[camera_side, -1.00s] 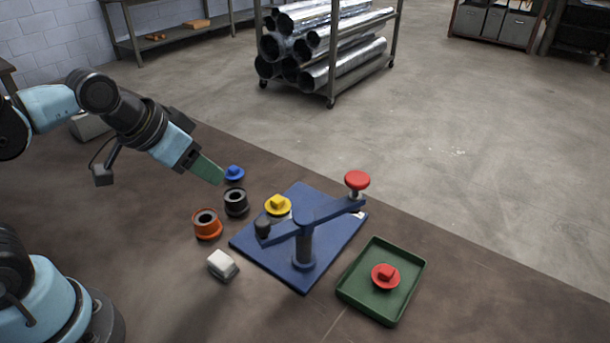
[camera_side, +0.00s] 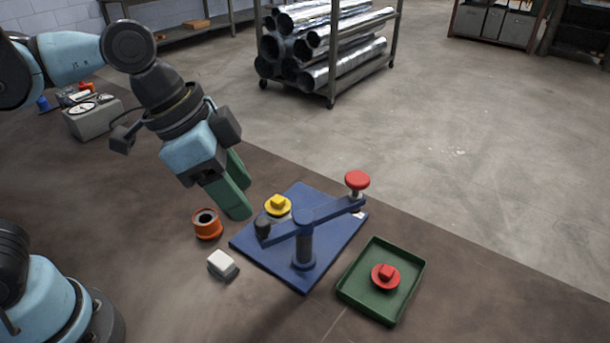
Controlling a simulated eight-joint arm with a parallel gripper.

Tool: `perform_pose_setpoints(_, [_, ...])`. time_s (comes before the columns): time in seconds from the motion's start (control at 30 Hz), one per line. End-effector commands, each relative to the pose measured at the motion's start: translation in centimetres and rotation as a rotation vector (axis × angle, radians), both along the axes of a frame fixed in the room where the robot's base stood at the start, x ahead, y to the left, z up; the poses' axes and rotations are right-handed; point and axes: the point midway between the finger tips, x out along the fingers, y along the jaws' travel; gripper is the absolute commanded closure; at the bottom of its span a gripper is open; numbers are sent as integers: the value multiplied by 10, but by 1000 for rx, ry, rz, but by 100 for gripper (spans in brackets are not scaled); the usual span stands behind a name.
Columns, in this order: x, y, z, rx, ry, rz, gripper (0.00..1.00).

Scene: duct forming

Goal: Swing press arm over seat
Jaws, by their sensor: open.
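The blue press arm (camera_side: 333,216) pivots on a post that rises from a blue base plate (camera_side: 272,262). A red knob (camera_side: 357,180) tops its right end, and a dark press head (camera_side: 262,228) hangs at its left end. A yellow flanged piece (camera_side: 278,205) sits at the plate's back left, on what looks like the seat, beside the press head. My gripper (camera_side: 243,198) is open, its green fingers pointing down just left of the yellow piece, apart from the press arm. The fingers hide the spot where the black ring and blue piece stood.
An orange ring (camera_side: 207,223) and a white block (camera_side: 222,265) stand left of the plate. A green tray (camera_side: 349,292) with a red flanged piece (camera_side: 385,276) lies at the right. A grey box (camera_side: 92,120) stands at the back left. The front table is clear.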

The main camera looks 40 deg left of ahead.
Motion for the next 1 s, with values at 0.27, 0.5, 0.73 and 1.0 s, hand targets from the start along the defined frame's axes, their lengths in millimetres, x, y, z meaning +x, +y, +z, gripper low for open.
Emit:
perform_pose_setpoints(0.27, [10, -10, -33, 1, -1, 0, 50])
perform_pose_setpoints(0.5, [15, -15, -51, 0, -1, 1, 50])
perform_pose_setpoints(0.73, [16, -16, -57, 0, -1, 1, 50])
perform_pose_setpoints(1.0, [16, -16, -56, 0, -1, 1, 60])
